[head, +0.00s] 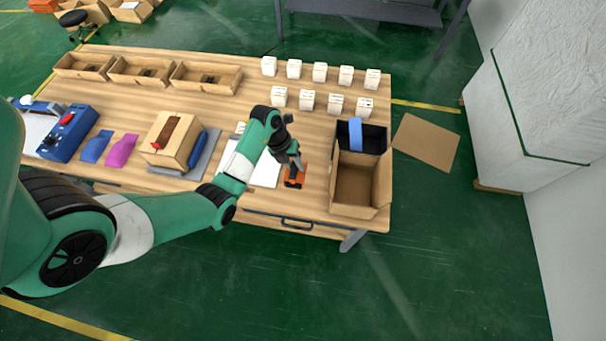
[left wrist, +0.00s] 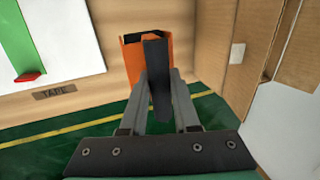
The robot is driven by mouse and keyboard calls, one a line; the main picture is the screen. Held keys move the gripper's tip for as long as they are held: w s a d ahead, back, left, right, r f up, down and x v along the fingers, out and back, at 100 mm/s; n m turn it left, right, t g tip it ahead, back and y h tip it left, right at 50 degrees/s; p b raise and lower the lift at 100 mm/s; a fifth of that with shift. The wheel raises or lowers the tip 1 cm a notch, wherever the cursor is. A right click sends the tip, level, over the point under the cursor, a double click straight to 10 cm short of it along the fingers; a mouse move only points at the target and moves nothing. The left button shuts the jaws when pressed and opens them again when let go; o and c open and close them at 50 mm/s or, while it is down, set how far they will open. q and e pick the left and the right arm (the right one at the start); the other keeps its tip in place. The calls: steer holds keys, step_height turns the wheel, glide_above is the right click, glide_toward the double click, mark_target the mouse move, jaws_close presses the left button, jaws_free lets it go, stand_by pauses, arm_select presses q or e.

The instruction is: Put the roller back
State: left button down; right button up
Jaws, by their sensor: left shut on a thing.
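The roller (head: 294,178) appears as a small orange and black tool at the table's front edge, left of the open cardboard box. In the left wrist view its orange body (left wrist: 131,62) lies at the far end of my fingers. My left gripper (head: 296,163) reaches down to it and is shut on it; the wrist view shows the fingers (left wrist: 157,72) closed together against it. The fingers hide part of the roller. I cannot tell whether the roller touches the table. My right gripper is not in view.
An open cardboard box (head: 375,196) stands close right of the roller. A white sheet (head: 264,174) lies to the left. White boxes (head: 307,100) stand in two rows behind. A cardboard-coloured block (head: 180,140) and wooden trays (head: 205,78) are further left.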

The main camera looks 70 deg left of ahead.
arm_select(q)
steer(key=w+f, duration=0.1)
steer(key=w+f+b, duration=0.1)
steer(key=f, duration=0.1)
steer(key=shift+w+a, duration=0.1)
steer(key=shift+w, duration=0.1)
steer(key=b+x, duration=0.1)
steer(key=x, duration=0.1)
steer(key=shift+a+f, duration=0.2)
steer(key=shift+f, duration=0.15)
steer(key=shift+s+f, duration=0.1)
steer(key=shift+f, duration=0.35)
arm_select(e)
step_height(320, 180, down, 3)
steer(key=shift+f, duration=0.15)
arm_select(q)
steer(key=shift+r, duration=0.1)
